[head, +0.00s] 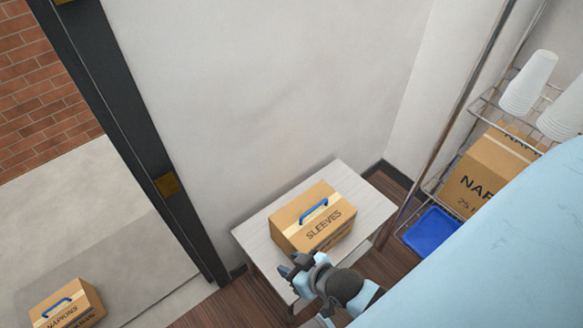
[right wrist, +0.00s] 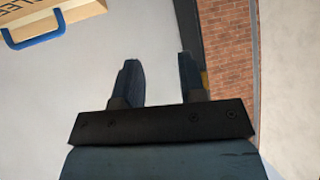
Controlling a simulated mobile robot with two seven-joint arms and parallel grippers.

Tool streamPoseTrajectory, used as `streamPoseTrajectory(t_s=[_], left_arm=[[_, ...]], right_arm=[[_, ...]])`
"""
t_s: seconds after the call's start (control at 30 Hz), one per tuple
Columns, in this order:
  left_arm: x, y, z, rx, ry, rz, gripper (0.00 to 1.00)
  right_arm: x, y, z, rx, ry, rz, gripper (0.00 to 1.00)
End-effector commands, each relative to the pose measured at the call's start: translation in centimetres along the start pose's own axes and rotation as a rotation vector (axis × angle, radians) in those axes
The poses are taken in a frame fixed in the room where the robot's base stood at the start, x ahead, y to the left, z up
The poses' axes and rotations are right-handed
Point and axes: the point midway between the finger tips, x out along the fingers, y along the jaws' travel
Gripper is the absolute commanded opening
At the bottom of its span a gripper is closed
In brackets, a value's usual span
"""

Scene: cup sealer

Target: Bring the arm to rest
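My right gripper (head: 290,268) is in front of the small table's near edge in the head view, just below the SLEEVES box. In the right wrist view its two dark fingers (right wrist: 158,80) stand apart with nothing between them. The cardboard SLEEVES box (head: 312,217) with a blue handle sits on the small light table (head: 372,205). Part of this box (right wrist: 58,18) and its blue handle show at the upper left of the right wrist view, apart from the fingers. My left gripper is not in view.
A NAPKINS box (head: 66,304) with a blue handle stands at the lower left, beyond the dark door frame (head: 140,130). At right, a wire rack holds white cups (head: 528,85), a cardboard box (head: 487,172) and a blue bin (head: 433,232). Wall is behind the table.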

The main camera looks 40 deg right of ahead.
Motion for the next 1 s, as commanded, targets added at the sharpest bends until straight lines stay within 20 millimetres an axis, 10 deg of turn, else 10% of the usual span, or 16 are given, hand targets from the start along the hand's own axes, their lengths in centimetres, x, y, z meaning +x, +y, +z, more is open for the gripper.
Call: streamPoseTrajectory(t_s=[0.27,0.6,1.0], left_arm=[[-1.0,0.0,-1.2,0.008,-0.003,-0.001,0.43],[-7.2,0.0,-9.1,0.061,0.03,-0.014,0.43],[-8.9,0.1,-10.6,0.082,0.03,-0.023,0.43]], right_arm=[[-1.0,-0.1,-1.3,-0.007,0.0,-0.001,0.38],[-6.9,-0.5,-8.7,-0.05,0.019,0.01,0.38],[-8.8,-0.5,-11.2,-0.074,0.039,0.017,0.38]])
